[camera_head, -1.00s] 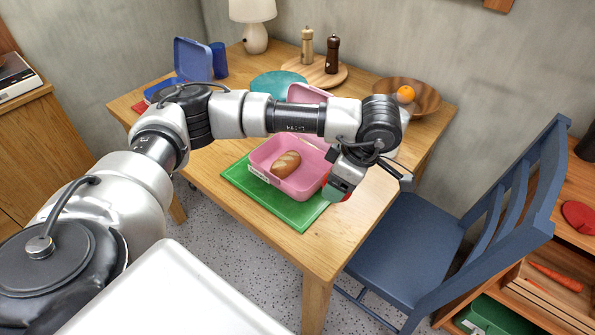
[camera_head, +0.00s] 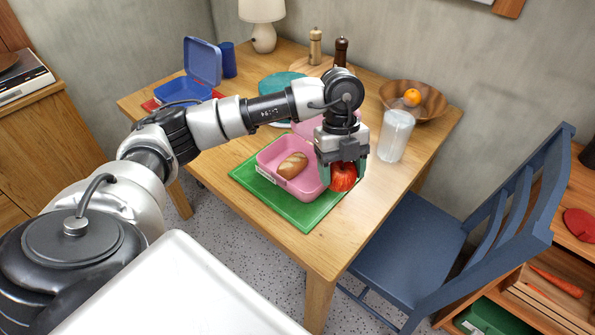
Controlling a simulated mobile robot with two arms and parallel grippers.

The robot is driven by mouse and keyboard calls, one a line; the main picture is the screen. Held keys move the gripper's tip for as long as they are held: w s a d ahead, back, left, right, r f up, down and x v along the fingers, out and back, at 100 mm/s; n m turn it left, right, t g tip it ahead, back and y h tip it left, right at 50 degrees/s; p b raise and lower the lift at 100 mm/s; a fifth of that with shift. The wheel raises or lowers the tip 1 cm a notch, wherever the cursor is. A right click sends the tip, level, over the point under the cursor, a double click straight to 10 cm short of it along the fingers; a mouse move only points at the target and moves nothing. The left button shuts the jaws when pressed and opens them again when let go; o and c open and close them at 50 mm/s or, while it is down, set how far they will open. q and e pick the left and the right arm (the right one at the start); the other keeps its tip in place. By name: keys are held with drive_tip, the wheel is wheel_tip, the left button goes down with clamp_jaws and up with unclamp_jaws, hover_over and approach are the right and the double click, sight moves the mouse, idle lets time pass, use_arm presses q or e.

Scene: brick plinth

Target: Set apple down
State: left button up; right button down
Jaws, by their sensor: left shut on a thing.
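A red apple (camera_head: 343,178) is held in my left gripper (camera_head: 341,172), which is shut on it and points down. The apple shows at the right edge of the open pink lunch box (camera_head: 262,165), in front of it in the picture; I cannot tell how high it is above the table. A bread roll (camera_head: 292,165) lies inside the box. The box stands on a green mat (camera_head: 301,216), its lid partly hidden behind my left arm. My right gripper does not show.
A frosted glass (camera_head: 396,136) stands right of the gripper. Behind it is a wooden bowl (camera_head: 432,110) with an orange (camera_head: 412,97). A blue lunch box (camera_head: 184,90) is at the back left. The front right tabletop is clear. A blue chair (camera_head: 420,235) stands at the right.

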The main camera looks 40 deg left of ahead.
use_arm(q)
drive_tip(key=shift+a+r+n, duration=0.1)
drive_tip(key=shift+a+n, duration=0.05)
drive_tip(key=shift+n, duration=0.75)
drive_tip(key=shift+w+a, duration=0.2)
drive_tip(key=shift+a, duration=0.15)
approach(311, 184)
drive_tip(key=shift+s+d+f, duration=0.55)
drive_tip(key=shift+f, duration=0.1)
drive_tip(key=shift+f+p, duration=0.3)
drive_tip(key=shift+f, duration=1.7)
drive_tip(key=shift+f, duration=0.1)
drive_tip(key=o, duration=1)
drive_tip(key=shift+o, duration=0.2)
